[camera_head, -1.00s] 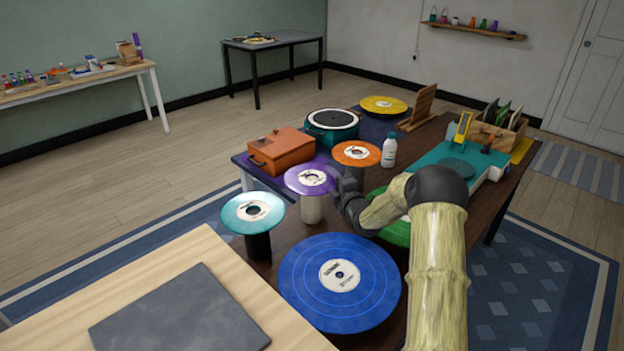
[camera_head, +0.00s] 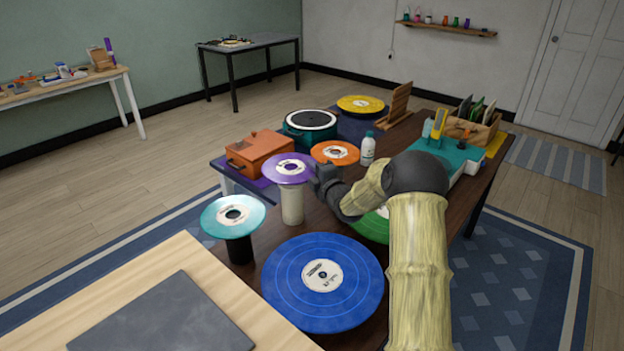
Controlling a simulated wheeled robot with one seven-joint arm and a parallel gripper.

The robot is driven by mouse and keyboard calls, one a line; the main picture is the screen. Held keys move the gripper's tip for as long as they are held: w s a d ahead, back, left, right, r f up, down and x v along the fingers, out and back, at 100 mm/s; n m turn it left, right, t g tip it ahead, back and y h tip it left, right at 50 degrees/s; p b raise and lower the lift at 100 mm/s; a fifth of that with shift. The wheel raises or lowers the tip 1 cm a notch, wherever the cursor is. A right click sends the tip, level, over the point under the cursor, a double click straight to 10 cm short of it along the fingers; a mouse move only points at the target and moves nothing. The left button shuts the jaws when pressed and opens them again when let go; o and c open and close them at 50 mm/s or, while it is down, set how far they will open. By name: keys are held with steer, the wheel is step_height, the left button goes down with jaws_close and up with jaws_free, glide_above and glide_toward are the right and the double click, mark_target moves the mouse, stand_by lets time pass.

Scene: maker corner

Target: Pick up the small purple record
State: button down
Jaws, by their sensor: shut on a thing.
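The small purple record (camera_head: 278,163) has a white label and appears level. My gripper (camera_head: 313,174) is at its right edge, shut on it. The record is held a little above a pale cylindrical stand (camera_head: 292,208). The stand's top is at the record's underside in the picture, so the exact gap is hard to see. My fingertips are small and partly hidden by the wrist.
A teal record (camera_head: 216,222) on a dark stand is to the left. A large blue record (camera_head: 290,300) lies in front. An orange record (camera_head: 324,148), an orange box (camera_head: 265,148) and a white bottle (camera_head: 368,150) are close behind. A green record (camera_head: 372,230) lies under my arm.

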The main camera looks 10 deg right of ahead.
step_height(320, 180, up, 6)
steer(key=shift+f, duration=0.15)
stand_by(2.1)
